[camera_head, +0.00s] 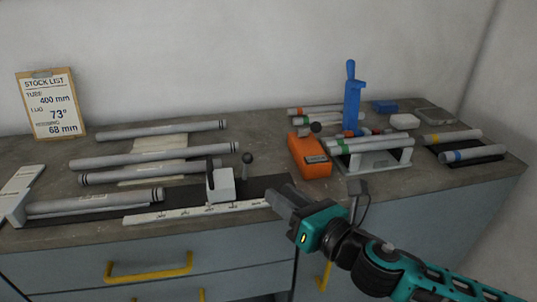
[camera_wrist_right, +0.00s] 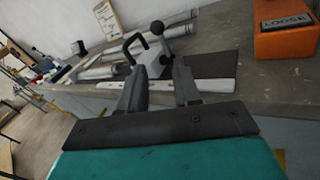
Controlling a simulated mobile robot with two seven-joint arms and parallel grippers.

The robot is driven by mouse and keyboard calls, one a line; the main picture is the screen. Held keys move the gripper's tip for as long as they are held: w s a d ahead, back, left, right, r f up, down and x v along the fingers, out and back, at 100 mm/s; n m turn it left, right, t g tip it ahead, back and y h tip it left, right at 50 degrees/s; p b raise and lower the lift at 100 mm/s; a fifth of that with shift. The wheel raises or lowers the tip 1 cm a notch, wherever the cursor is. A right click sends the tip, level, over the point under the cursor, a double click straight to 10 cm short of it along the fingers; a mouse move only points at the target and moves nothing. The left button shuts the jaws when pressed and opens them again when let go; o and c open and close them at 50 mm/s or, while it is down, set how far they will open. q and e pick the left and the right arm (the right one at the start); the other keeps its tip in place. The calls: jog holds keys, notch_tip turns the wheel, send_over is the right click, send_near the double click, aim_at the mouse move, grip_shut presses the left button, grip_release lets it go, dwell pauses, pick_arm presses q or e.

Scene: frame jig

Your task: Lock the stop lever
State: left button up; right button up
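The stop is a white block (camera_head: 221,184) on the dark rail near the front of the bench. Its lever (camera_head: 246,168) stands upright at its right side with a dark ball knob on top; in the right wrist view the lever knob (camera_wrist_right: 157,27) shows above the block (camera_wrist_right: 154,66). A black bent handle (camera_wrist_right: 133,42) is also on the block. My right gripper (camera_head: 281,198) is to the right of the stop, apart from it. In the wrist view its two fingers (camera_wrist_right: 160,84) are spread with nothing between them. My left gripper is not in view.
An orange box (camera_head: 309,157) with a knobbed lever stands right of the stop; its label reads LOOSE in the wrist view (camera_wrist_right: 286,24). A white scale strip (camera_head: 190,212) runs along the front. Grey tubes (camera_head: 155,157) lie behind. A blue upright tool (camera_head: 352,105) stands further back.

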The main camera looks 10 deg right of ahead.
aim_at(247, 156)
jog(key=w+a, duration=0.1)
jog(key=w, duration=0.2)
jog(key=w+a+r+n, duration=0.1)
jog(key=w+a, duration=0.1)
jog(key=w, duration=0.2)
jog(key=w+a+n+p, duration=0.1)
jog(key=w+a, duration=0.1)
jog(key=w, duration=0.2)
jog(key=shift+w+a+r, duration=0.15)
jog(key=shift+w+r, duration=0.1)
jog(key=shift+c, duration=0.2)
grip_shut()
